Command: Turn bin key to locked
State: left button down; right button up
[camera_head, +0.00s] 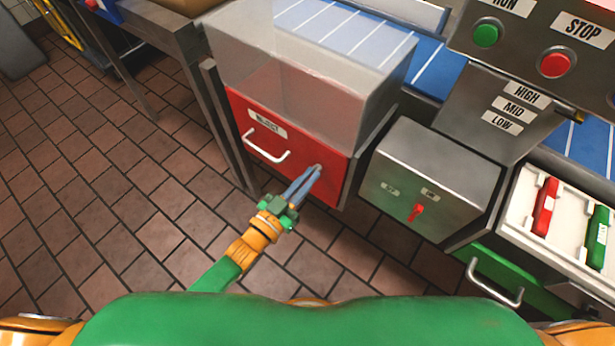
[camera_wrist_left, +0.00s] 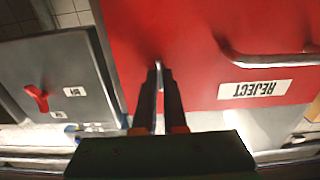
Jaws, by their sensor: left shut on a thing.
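The red reject bin (camera_head: 290,168) has a white handle (camera_head: 268,150) and a REJECT label on its front; it also fills the top of the left wrist view (camera_wrist_left: 180,30). A small silver key (camera_head: 318,167) is at the right part of the red front; a sliver of it shows between the fingers in the left wrist view (camera_wrist_left: 158,66). My left gripper (camera_head: 314,172) is shut on the key, its fingertips up against the red front. The fingers hide most of the key, so its angle is unclear. My right gripper is not in view.
A grey box (camera_head: 432,175) with a red switch (camera_head: 416,212) stands right of the bin. A panel has a green button (camera_head: 486,36) and a red button (camera_head: 555,65). A white tray (camera_head: 528,205) holds red and green items. The tiled floor (camera_head: 130,210) at left is clear.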

pick_arm(q)
jog(key=c, duration=1)
grip_release()
jog(key=v, duration=0.7)
